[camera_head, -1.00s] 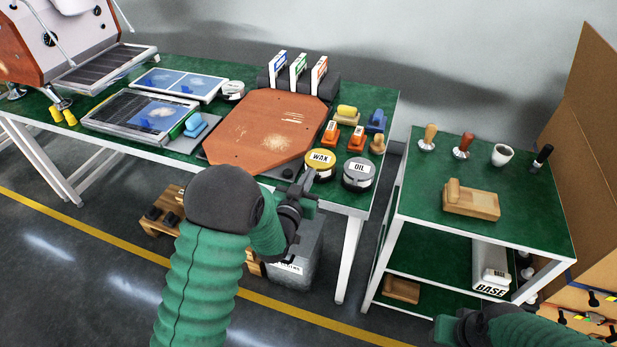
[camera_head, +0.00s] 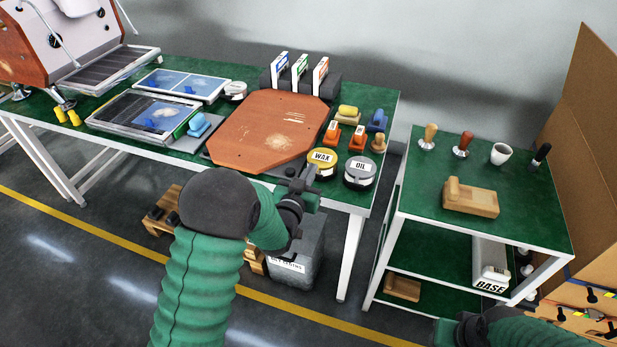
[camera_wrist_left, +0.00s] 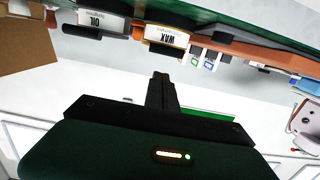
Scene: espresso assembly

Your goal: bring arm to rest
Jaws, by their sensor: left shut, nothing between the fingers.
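My left arm comes up from the bottom in the head view, its green sleeve bent at a dark elbow. My left gripper (camera_head: 305,180) is shut and empty, in front of the green table's near edge, close to the wax tin (camera_head: 322,161) and oil tin (camera_head: 359,171). In the left wrist view the shut fingers (camera_wrist_left: 161,90) point away from the dark gripper body, with the wax tin (camera_wrist_left: 166,38) and oil tin (camera_wrist_left: 97,19) upside down beyond them. At the bottom right of the head view, part of my right arm shows; its fingers cannot be made out clearly.
The green table (camera_head: 85,104) holds an orange board (camera_head: 260,135), trays and several small blocks. A side table (camera_head: 430,185) carries tampers, a white cup (camera_head: 501,153) and a wooden block (camera_head: 470,197). A grey bin (camera_head: 297,255) stands below the left gripper. Cardboard (camera_head: 588,130) stands at right.

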